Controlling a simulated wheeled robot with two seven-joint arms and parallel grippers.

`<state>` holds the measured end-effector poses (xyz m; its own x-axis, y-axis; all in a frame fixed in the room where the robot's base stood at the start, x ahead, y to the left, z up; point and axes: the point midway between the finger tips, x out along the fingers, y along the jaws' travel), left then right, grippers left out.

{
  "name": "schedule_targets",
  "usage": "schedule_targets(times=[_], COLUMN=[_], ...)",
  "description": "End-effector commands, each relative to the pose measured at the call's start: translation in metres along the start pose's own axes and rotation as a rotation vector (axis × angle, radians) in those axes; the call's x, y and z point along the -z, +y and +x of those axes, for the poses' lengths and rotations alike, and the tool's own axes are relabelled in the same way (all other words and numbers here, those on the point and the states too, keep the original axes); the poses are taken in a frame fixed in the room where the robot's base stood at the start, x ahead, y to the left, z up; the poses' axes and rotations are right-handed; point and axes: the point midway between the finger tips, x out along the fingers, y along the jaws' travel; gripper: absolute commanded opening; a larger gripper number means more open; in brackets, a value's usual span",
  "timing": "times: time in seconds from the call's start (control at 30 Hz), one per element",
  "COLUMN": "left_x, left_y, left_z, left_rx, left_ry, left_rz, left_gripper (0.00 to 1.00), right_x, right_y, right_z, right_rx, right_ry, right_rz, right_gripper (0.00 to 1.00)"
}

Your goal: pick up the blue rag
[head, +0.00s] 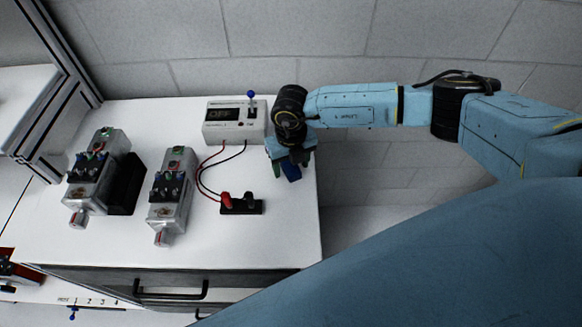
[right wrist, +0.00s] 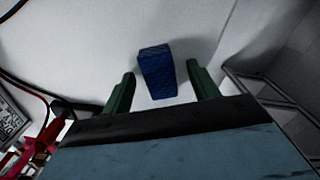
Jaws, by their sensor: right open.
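The blue rag (head: 291,172) is a small dark blue block-like bundle on the white table near its right edge. In the right wrist view the rag (right wrist: 157,72) lies ahead of and between the two green fingers. My right gripper (head: 290,165) points down over the rag, and its body hides part of it in the head view. The right gripper (right wrist: 160,92) is open in the right wrist view, with a gap on both sides of the rag. My left gripper is not seen.
A power supply (head: 234,123) with red and black wires stands left of my right gripper. A black terminal block (head: 241,206) is in front of it. Two metal servo units (head: 172,190) (head: 93,180) stand further left. The table's right edge (head: 319,215) is close to the rag.

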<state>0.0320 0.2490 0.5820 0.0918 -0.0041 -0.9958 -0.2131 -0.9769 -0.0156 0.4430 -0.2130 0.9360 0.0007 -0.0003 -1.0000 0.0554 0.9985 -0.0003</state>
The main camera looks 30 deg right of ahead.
Motion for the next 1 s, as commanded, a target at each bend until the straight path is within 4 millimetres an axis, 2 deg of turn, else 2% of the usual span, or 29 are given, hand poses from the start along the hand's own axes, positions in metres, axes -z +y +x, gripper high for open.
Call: schedule_targets(times=[0.07,0.4,0.47,0.63,0.73,1.0], left_x=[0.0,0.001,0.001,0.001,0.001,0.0], left_y=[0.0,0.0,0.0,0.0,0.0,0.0], left_z=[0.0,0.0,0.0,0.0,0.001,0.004], left_rx=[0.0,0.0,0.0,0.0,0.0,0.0], left_ry=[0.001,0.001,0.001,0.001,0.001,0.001], left_rz=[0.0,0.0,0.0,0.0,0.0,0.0], left_gripper=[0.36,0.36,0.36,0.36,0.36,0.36], right_x=[0.0,0.0,0.0,0.0,-0.001,-0.001], right_y=[0.0,0.0,0.0,0.0,0.0,0.0], right_z=[0.0,-0.001,-0.001,-0.002,-0.009,-0.06], right_rx=[0.0,0.0,0.0,0.0,-0.001,-0.002], right_ry=[0.0,0.0,0.0,0.0,-0.001,-0.003], right_rz=[0.0,0.0,0.0,0.0,0.0,-0.001], right_gripper=[0.57,0.13,0.09,0.08,0.08,0.08])
